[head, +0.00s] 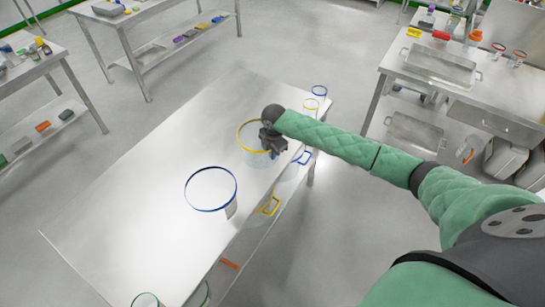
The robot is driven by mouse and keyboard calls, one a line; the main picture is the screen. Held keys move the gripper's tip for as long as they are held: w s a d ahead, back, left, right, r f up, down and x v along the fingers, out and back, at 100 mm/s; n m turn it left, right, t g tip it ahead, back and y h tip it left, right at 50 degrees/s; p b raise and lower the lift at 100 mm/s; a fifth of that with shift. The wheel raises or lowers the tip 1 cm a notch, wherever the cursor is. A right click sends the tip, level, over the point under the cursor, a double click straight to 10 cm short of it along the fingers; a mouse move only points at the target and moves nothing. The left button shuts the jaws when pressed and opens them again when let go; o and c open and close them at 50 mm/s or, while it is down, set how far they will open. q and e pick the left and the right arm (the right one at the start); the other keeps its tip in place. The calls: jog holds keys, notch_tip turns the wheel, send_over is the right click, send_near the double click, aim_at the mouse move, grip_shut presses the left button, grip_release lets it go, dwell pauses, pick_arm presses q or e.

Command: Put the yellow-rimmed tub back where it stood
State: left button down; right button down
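The large clear yellow-rimmed tub (246,147) stands upright on, or just above, the steel table (150,205); I cannot tell if it touches. My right gripper (271,148) points down at the right side of its rim and hides that part. The fingertips are hidden, so I cannot see whether they are closed on the rim. A smaller yellow-rimmed container (311,105) stands near the table's far right corner. My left gripper is not in view.
A large blue-rimmed tub (211,189) stands nearer on the same table. A small blue-rimmed container (319,91) is at the far corner. Green-rimmed containers (146,299) show at the bottom edge. The table's left part is bare. A side bench (455,95) with trays stands right.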

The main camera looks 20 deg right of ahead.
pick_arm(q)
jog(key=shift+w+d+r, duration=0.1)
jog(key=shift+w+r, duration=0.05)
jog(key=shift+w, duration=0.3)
pick_arm(e)
jog(key=shift+f, duration=0.1)
jog(key=shift+f, duration=0.15)
jog(key=c, duration=1.7)
grip_release()
